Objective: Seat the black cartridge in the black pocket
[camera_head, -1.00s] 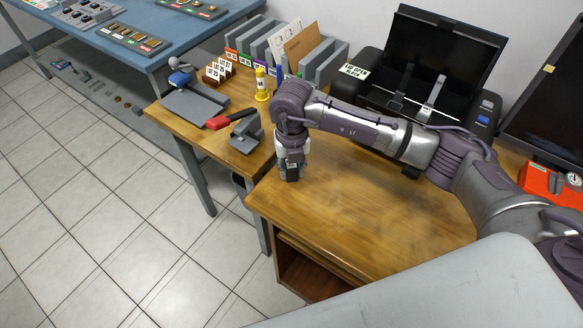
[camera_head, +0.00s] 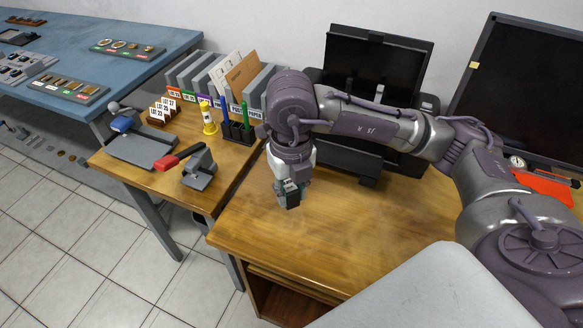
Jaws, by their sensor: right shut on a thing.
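My right gripper (camera_head: 287,188) points down above the wooden desk, left of the middle of the picture. It is shut on a small black block, seemingly the black cartridge (camera_head: 292,200), with only its lower part showing below the fingers. A black device with a raised screen-like panel (camera_head: 375,68) stands at the back of the desk, and my right arm covers much of its front. I cannot make out the black pocket. My left gripper is not in view.
A dark monitor (camera_head: 525,90) is at right. The front wooden desktop (camera_head: 345,240) is clear.

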